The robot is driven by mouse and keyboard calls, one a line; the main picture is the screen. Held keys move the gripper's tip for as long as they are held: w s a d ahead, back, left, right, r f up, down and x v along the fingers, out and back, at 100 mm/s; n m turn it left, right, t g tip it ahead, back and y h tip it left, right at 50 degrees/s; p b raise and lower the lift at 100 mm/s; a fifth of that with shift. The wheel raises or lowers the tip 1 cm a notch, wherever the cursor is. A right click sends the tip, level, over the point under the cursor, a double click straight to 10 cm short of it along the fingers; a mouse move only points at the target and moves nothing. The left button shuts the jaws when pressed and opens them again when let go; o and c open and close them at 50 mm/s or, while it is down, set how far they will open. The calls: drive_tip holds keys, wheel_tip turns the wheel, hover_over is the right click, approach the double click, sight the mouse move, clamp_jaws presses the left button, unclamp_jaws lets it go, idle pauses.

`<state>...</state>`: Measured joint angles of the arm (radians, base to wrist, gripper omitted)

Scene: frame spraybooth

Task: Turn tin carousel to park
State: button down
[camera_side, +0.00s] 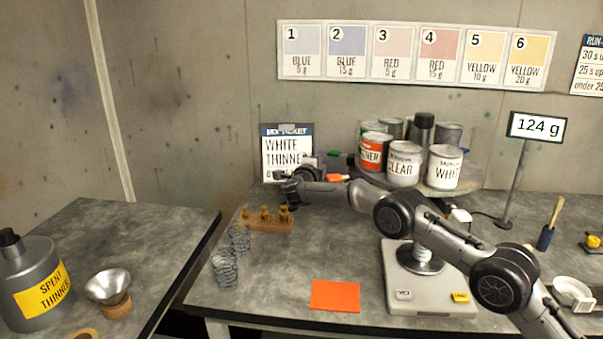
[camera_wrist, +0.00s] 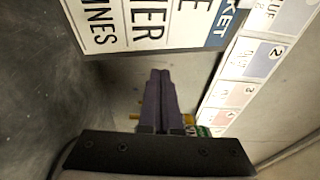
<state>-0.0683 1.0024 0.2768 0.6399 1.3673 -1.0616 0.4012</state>
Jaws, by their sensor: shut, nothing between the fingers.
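The tin carousel (camera_side: 470,183) is a low round turntable at the back of the table in the side view. It bears several tins around a dark central post (camera_side: 424,132). An orange-labelled thinner tin (camera_side: 374,151) is at its left, a clear tin (camera_side: 404,164) at its front and a white tin (camera_side: 445,167) at its right. My gripper (camera_side: 304,172) is left of the carousel, apart from it, in front of the ticket card. In the wrist view its fingers (camera_wrist: 161,74) are shut together and empty. No park mark can be made out.
The mix ticket card (camera_side: 287,150) stands close behind my gripper. Small orange (camera_side: 338,177) and green (camera_side: 336,155) pieces lie beside the carousel. A scale (camera_side: 425,290) stands under my arm.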

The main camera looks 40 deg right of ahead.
drive_tip(key=w+a, duration=0.2)
drive_tip(key=a, duration=0.9)
drive_tip(key=shift+a, duration=0.35)
drive_tip(key=shift+a, duration=0.1)
